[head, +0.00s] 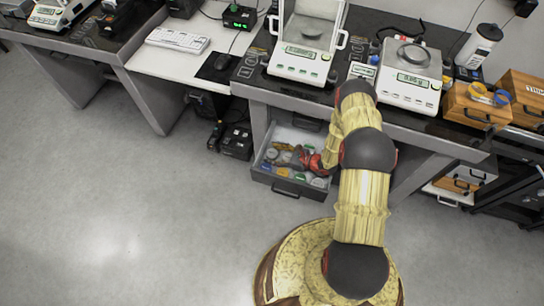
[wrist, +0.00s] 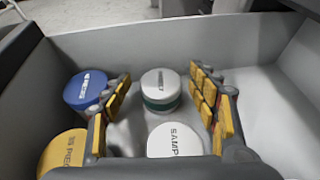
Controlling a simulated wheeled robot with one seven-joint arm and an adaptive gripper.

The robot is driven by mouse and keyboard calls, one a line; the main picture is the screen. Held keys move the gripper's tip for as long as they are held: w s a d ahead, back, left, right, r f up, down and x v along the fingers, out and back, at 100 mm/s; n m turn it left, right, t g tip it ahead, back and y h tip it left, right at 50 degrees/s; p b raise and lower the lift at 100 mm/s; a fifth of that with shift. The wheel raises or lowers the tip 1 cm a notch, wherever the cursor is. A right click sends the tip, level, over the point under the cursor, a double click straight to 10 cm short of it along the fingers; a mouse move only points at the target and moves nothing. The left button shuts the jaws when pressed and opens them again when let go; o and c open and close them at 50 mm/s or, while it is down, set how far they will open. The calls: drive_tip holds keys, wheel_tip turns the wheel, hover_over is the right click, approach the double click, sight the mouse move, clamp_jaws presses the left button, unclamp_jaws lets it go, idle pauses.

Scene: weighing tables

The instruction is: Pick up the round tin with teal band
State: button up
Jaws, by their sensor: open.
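The round tin with teal band (wrist: 160,92) has a silvery white lid with dark print and stands upright in the drawer in the wrist view. My gripper (wrist: 162,84) is open, with its yellow-padded fingers to the left and right of this tin. Gaps show on both sides, so the fingers appear apart from it. In the head view my gripper (head: 308,159) is down in the open drawer (head: 287,188). I cannot pick out the teal-banded tin there among the small tins.
In the wrist view a blue-lidded tin (wrist: 85,88) and a yellow-lidded tin (wrist: 62,152) stand left, and a white-lidded tin (wrist: 174,142) stands nearer. Drawer walls (wrist: 270,40) enclose them. The weighing table (head: 272,96) with balances is above the drawer.

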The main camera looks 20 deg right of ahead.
drive_tip(key=shift+w+a+f, duration=0.15)
drive_tip(key=shift+w+a, duration=0.15)
drive_tip(key=shift+c, duration=0.5)
drive_tip(key=c, duration=1.1)
drive_tip(key=shift+c, duration=0.4)
